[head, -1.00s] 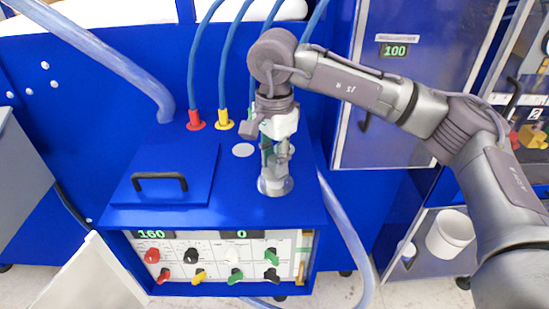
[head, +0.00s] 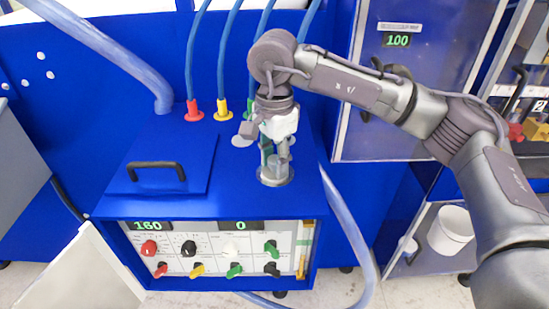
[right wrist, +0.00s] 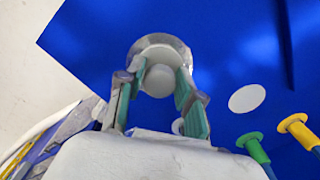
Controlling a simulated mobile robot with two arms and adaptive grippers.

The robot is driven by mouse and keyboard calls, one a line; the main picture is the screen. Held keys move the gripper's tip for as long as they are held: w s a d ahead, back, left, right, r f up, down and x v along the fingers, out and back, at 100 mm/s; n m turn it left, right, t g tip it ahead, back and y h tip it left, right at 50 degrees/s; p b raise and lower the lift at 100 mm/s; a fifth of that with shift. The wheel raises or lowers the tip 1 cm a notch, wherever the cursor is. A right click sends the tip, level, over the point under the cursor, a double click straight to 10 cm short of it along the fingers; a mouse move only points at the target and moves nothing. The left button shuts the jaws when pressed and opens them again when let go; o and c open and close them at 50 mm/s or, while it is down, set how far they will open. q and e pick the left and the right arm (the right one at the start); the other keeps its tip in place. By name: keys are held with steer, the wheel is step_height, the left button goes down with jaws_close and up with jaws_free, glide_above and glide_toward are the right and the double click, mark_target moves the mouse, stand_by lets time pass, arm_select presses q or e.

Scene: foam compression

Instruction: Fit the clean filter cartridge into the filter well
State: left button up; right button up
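My right gripper (head: 276,151) points down over the top of the blue cabinet (head: 222,203). In the right wrist view (right wrist: 160,78) its green-padded fingers stand on both sides of a pale round knob and appear to press on it. The knob tops the filter cartridge (right wrist: 158,82). In the head view the grey cartridge (head: 275,167) is upright under the fingers, at the filter well. The well's metal rim (right wrist: 170,39) surrounds it in the wrist view. How deep the cartridge sits is hard to tell. My left gripper is out of view.
A black-handled lid (head: 160,180) lies left of the well. Red, yellow and green hose plugs (head: 223,110) stand behind it, near a pale disc (right wrist: 247,98). Knobs and displays (head: 216,250) cover the front. A thick hose (head: 345,225) runs down the right side.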

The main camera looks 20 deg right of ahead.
steer(key=o, duration=0.3)
steer(key=shift+o, duration=0.2)
step_height(320, 180, up, 12)
stand_by(0.4)
